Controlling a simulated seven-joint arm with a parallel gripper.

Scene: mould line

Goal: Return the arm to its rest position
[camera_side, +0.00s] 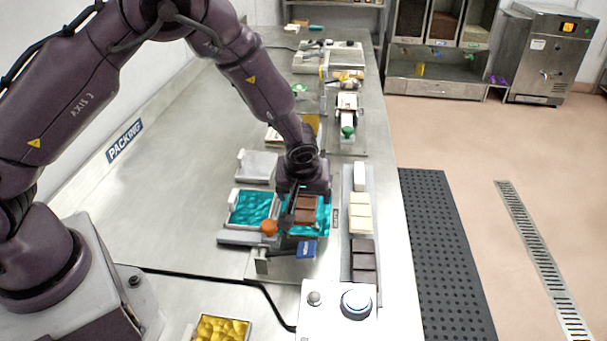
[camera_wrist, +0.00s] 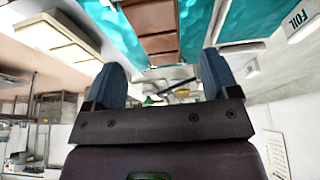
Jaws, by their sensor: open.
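My gripper (camera_side: 298,203) hangs low over the packing bench in the side view, at the teal foil sheet (camera_side: 325,218). A brown chocolate bar (camera_side: 307,212) lies on that foil, close to the gripper. In the wrist view my gripper (camera_wrist: 162,76) shows two blue fingertips spread wide with nothing held between them. The brown bar (camera_wrist: 157,32) shows beyond the fingertips, with teal foil (camera_wrist: 107,22) on both sides. Whether a finger touches the bar or foil is hard to tell.
A tray holding teal foil (camera_side: 233,208) is just left, with an orange knob (camera_side: 268,227) and a blue block (camera_side: 306,249) in front. A rail (camera_side: 346,190) of white, cream and dark bars stands right. A button box (camera_side: 335,310) is nearer.

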